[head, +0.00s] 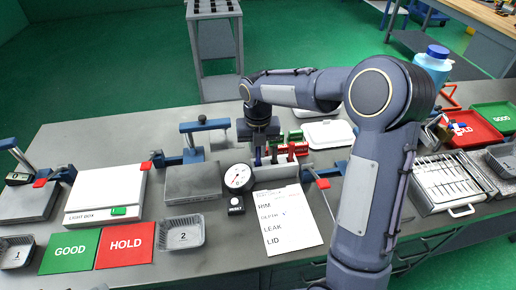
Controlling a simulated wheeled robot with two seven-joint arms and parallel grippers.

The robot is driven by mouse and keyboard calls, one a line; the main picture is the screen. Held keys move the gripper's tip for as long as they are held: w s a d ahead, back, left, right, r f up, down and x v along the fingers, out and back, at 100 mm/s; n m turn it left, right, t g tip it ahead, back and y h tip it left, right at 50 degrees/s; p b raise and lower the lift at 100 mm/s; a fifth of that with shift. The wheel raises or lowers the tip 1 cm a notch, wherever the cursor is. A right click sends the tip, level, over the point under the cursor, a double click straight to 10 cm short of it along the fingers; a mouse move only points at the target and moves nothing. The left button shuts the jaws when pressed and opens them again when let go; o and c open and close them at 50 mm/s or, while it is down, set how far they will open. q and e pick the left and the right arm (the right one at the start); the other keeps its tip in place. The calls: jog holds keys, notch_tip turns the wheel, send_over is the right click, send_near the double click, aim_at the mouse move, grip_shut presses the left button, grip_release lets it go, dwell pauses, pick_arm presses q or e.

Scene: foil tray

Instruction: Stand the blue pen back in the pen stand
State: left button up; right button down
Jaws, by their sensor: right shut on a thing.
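My right gripper (258,147) points down over the middle of the bench, behind the dial gauge. It is shut on the blue pen (258,158), which shows as a small, roughly upright blue piece under the fingers. Just right of it, small red and green pieces and thin dark upright shapes cluster in what looks like the pen stand (292,150). My gripper and the crowding hide part of the stand, and I cannot tell whether the pen's lower end is in it. My left gripper is not in view.
A dial gauge (238,178) and a paper checklist (287,220) lie in front of the gripper. A grey block with a blue clamp (192,182) stands to the left. A white lidded container (328,133) sits behind right. Foil tray 2 (183,232) is front left.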

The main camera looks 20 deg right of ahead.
jog(key=shift+f, duration=0.15)
jog(key=c, duration=1.4)
grip_release()
jog(key=shift+o, duration=0.2)
notch_tip(320, 180, up, 6)
jog(key=p, duration=0.5)
jog(key=shift+p, duration=0.35)
